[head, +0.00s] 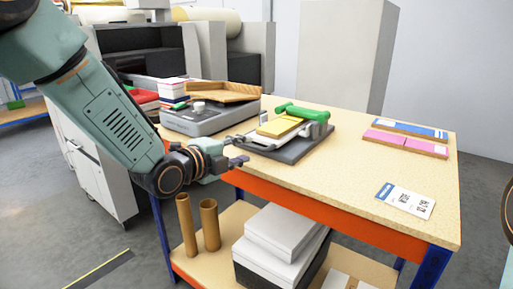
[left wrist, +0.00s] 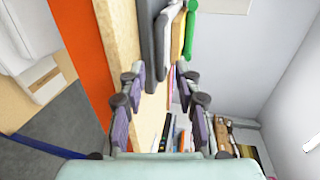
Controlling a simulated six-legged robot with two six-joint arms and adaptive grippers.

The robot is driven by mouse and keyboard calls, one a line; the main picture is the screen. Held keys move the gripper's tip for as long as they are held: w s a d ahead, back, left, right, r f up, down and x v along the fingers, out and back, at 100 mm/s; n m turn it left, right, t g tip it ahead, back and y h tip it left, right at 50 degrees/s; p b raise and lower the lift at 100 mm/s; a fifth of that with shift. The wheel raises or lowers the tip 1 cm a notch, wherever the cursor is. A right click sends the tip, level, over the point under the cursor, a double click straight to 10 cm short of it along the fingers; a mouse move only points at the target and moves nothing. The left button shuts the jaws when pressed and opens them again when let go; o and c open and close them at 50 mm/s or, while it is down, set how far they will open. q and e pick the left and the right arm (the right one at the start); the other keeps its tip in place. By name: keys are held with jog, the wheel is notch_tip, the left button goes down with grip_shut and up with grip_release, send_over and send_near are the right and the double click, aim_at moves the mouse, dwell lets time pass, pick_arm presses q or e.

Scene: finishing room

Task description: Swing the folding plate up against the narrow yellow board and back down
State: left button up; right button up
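A hinged press-like device stands on the table, with a dark grey base (head: 297,150), a narrow yellow board (head: 280,126) and a green bar (head: 302,111) on top. A light grey plate (head: 258,141) lies low at its near left side; I take this as the folding plate. My left gripper (head: 240,161) is beside the device's left end, over the table's front edge. In the left wrist view my left gripper (left wrist: 160,72) is open, and grey parts of the device (left wrist: 151,35) show between and beyond its fingertips. Contact cannot be told. My right gripper is out of view.
The table middle (head: 350,165) is clear.

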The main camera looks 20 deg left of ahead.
aim_at(253, 147)
pick_arm(q)
jog(key=x, duration=0.4)
jog(key=shift+f+b, duration=0.2)
jog(key=shift+b, duration=0.1)
jog(key=shift+w+d, duration=0.3)
jog(key=shift+w, duration=0.25)
jog(key=shift+w+f, duration=0.1)
jog(key=shift+w, duration=0.15)
jog(key=shift+s, duration=0.1)
jog(key=shift+c, duration=1.4)
grip_shut()
